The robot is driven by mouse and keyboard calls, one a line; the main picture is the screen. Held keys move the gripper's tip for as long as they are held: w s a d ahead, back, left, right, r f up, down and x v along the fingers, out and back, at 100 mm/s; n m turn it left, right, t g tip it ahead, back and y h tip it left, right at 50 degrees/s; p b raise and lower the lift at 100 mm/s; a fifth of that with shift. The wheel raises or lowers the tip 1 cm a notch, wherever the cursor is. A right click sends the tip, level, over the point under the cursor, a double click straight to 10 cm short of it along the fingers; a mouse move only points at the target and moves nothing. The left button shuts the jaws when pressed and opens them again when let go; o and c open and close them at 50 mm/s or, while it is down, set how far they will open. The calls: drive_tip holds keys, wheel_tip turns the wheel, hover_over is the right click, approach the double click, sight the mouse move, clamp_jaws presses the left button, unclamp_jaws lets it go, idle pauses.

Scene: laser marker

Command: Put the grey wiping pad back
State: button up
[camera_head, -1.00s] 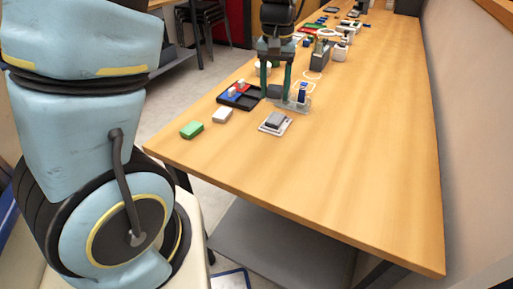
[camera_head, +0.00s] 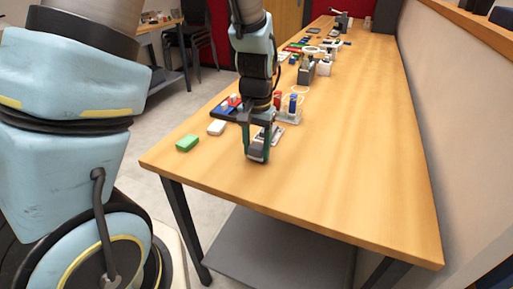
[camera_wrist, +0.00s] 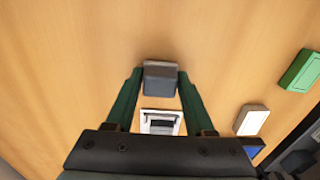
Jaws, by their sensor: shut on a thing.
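The grey wiping pad (camera_wrist: 160,80) is a small block, lighter on one side, between my fingertips in the wrist view. My gripper (camera_wrist: 160,74) is shut on it. In the head view my gripper (camera_head: 257,153) points down near the table's near end, and its fingers largely hide the pad. A white square holder (camera_wrist: 160,121) with a dark inner part lies beside the pad in the wrist view. In the head view the holder (camera_head: 277,133) is partly behind my gripper. I cannot tell whether the pad touches the table.
A green block (camera_head: 187,143) and a white block (camera_head: 217,128) lie to the left on the wooden table (camera_head: 340,180). A clear stand (camera_head: 291,116) with blue pieces is behind the holder. The table's right side is clear.

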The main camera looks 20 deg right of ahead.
sight(257, 146)
drive_tip(key=shift+f, duration=0.25)
drive_tip(key=shift+f, duration=0.2)
drive_tip(key=o, duration=1.3)
wheel_tip(257, 146, up, 12)
drive_tip(key=r+b, duration=0.1)
drive_tip(key=a+f+n, duration=0.2)
drive_tip(key=a+n, duration=0.1)
drive_tip(key=a, duration=0.9)
drive_tip(key=w+a+f+n+t, duration=0.1)
drive_tip(key=a+n, duration=0.3)
drive_tip(key=a, duration=0.9)
drive_tip(key=shift+w+a+f+t, duration=0.15)
drive_tip(key=shift+f+t, duration=0.15)
drive_tip(key=shift+f, duration=0.6)
